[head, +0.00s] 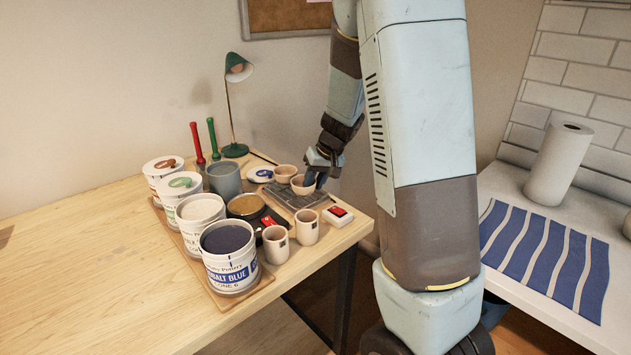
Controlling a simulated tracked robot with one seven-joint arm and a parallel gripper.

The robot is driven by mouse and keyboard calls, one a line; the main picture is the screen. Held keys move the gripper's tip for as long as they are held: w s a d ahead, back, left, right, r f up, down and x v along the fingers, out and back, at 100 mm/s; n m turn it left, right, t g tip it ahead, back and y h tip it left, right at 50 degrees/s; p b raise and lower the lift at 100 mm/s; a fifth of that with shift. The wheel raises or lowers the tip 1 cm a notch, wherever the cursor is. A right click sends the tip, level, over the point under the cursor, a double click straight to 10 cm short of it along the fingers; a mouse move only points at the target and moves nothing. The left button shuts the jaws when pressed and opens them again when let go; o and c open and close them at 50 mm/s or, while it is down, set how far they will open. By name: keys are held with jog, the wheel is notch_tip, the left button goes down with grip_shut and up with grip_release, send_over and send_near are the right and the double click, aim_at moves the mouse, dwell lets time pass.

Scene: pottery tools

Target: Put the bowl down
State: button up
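A small pinkish-tan bowl (301,187) is in the head view, low over or on a dark grey slatted rack (282,198) near the right end of the wooden table. My gripper (312,181) reaches down from above, with its dark fingers at the bowl's right rim. It looks shut on that rim, but the fingers are small and partly hidden. I cannot tell if the bowl's base touches the rack. A second similar bowl (286,173) sits just behind and left of it.
Several glaze tubs (230,270) and a grey pot (224,180) crowd the left. A green lamp (235,110) stands behind. The table's far left is clear.

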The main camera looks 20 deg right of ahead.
jog(key=shift+o, duration=0.6)
